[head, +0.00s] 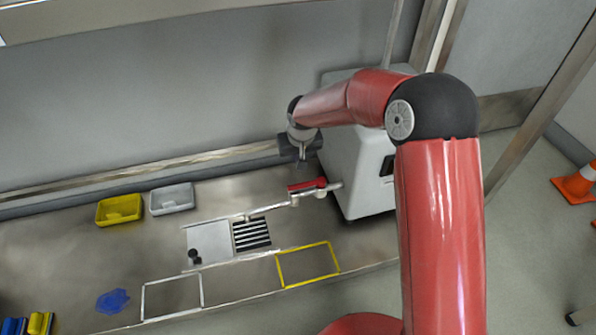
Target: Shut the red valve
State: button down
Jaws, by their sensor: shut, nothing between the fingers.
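The red valve handle (307,185) sits on a pale pipe fitting (325,191) that comes out of the side of the white box-shaped unit (352,185). The handle lies roughly along the pipe. My gripper (303,161) hangs from my red arm just above the handle, pointing down. Its fingers are small in the picture and look closed and empty. A gap seems to show between fingertips and handle, but I cannot tell whether they touch.
On the steel bench (235,200) are a yellow tray (119,210), a white tray (171,198), a panel with a dark grille (251,234), a white outline (172,298), a yellow outline (307,264) and a blue patch (112,301). Orange cones (577,184) stand on the floor at right.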

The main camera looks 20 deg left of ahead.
aim_at(305, 185)
notch_tip(305, 185, down, 9)
jog(key=b, duration=0.2)
jog(key=shift+s+d+r, duration=0.2)
jog(key=shift+s+d, duration=0.05)
jog(key=shift+s, duration=0.2)
